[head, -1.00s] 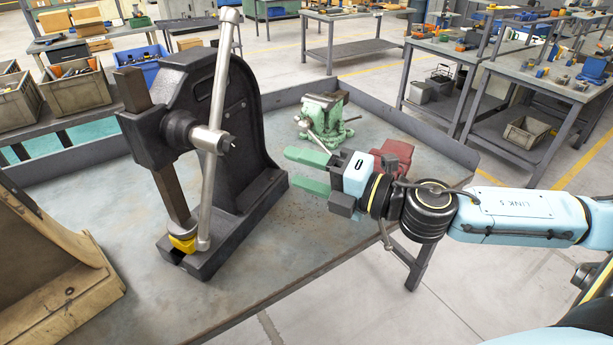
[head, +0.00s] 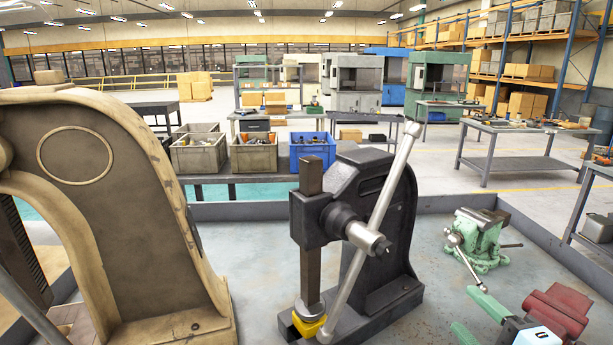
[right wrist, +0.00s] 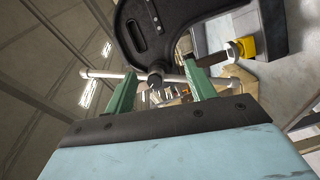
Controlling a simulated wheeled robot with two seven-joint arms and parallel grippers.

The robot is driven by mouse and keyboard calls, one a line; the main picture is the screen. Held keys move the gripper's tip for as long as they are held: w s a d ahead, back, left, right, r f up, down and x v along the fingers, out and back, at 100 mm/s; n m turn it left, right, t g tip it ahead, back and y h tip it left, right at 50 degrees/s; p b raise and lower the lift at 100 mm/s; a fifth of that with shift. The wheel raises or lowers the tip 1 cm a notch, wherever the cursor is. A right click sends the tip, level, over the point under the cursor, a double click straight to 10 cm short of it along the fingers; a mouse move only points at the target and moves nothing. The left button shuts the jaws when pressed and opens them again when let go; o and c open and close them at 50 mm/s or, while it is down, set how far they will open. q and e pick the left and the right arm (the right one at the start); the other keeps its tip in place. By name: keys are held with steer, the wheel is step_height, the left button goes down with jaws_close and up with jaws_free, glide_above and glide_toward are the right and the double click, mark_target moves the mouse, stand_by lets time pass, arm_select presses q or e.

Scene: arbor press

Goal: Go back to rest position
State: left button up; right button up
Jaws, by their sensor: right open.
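The black arbor press (head: 392,240) stands on the grey metal table (head: 440,300) in the middle of the head view. Its long silver lever (head: 385,200) slants up to the right. Its dark ram (head: 311,235) points down at a yellow piece (head: 309,325) on the base. My right gripper (head: 464,309) is at the lower right of the head view, open with its green fingers apart and nothing between them. It is right of the press and apart from it. The right wrist view shows the open fingers (right wrist: 160,70) with the press beyond. My left gripper is not in view.
A large tan machine frame (head: 110,170) fills the left. A green vise (head: 478,240) and a red vise (head: 558,310) stand on the table close to my right gripper. Crates (head: 254,155) sit on a bench behind. The table has a raised rim.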

steer(key=s+d+f+m+g+h, duration=0.1)
steer(key=s+f+m+g+h, duration=0.25)
steer(key=f+m, duration=0.3)
steer(key=s+d+f+m+g+h, duration=0.1)
steer(key=s+f+m+g+h, duration=0.15)
steer(key=s+f+m, duration=0.45)
steer(key=s+a+f+m+g+y, duration=0.3)
steer(key=s+a+f+g, duration=0.5)
steer(key=f, duration=0.3)
step_height(320, 180, down, 27)
steer(key=s+d+b, duration=0.1)
steer(key=s+b, duration=0.1)
steer(key=b, duration=0.4)
steer(key=s+d+f+g+b, duration=0.1)
steer(key=s+f+b, duration=0.1)
steer(key=s+f, duration=0.6)
steer(key=s+d+f+g+b, duration=0.1)
steer(key=s+d+f+b, duration=0.1)
steer(key=s+f, duration=0.7)
step_height(320, 180, down, 5)
steer(key=shift+d+r+h+b, duration=0.2)
steer(key=shift+h+b, duration=0.1)
steer(key=shift+b, duration=0.4)
